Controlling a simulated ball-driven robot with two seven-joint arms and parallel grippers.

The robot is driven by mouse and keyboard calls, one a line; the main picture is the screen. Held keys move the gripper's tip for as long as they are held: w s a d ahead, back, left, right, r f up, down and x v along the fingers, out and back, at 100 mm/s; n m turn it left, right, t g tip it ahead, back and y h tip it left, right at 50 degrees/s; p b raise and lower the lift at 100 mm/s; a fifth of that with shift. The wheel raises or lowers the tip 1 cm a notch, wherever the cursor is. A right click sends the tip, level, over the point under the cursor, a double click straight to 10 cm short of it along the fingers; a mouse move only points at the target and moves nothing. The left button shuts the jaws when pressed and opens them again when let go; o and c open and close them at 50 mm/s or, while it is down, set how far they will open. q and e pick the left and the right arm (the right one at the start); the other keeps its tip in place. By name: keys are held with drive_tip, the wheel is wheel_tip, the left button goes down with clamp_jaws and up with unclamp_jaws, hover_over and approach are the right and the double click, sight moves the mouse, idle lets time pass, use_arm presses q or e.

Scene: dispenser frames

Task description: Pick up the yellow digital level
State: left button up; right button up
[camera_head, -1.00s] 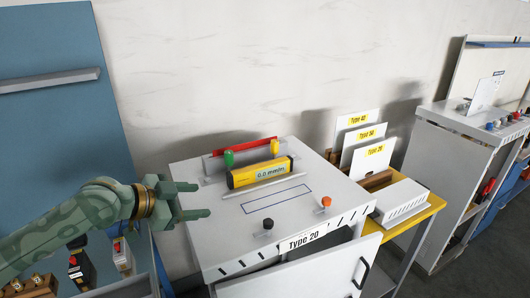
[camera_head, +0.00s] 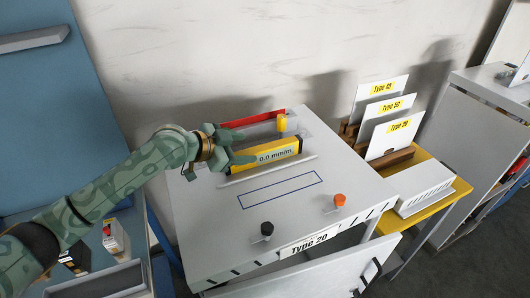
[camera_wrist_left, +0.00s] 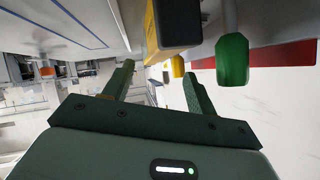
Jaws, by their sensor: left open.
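My right gripper is not in view.
A green knob (camera_wrist_left: 232,60) stands close beside the level. A yellow knob (camera_head: 282,123) and a red bar (camera_head: 255,118) are behind it. Black (camera_head: 267,228) and orange (camera_head: 340,199) knobs sit near the front edge. The blue outlined rectangle (camera_head: 280,190) is clear.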

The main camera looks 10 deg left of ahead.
sight(260, 150)
use_arm(q)
drive_tip(key=shift+w+d+f, duration=0.15)
drive_tip(key=shift+w+d, duration=0.05)
drive_tip(key=shift+w, duration=0.05)
drive_tip(key=shift+d, duration=0.15)
drive_tip(key=x, duration=0.4)
drive_tip(key=shift+d+f+p, duration=0.2)
drive_tip(key=shift+d+p, duration=0.1)
drive_tip(key=shift+d, duration=0.1)
drive_tip(key=shift+w, duration=0.1)
drive_tip(key=shift+a, duration=0.1)
drive_tip(key=shift+c, duration=0.9)
drive_tip(key=c, duration=1)
drive_tip(key=shift+s, duration=0.2)
drive_tip(key=shift+c, duration=0.3)
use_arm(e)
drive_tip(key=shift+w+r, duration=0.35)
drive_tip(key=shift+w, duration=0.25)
use_arm(q)
clamp_jaws()
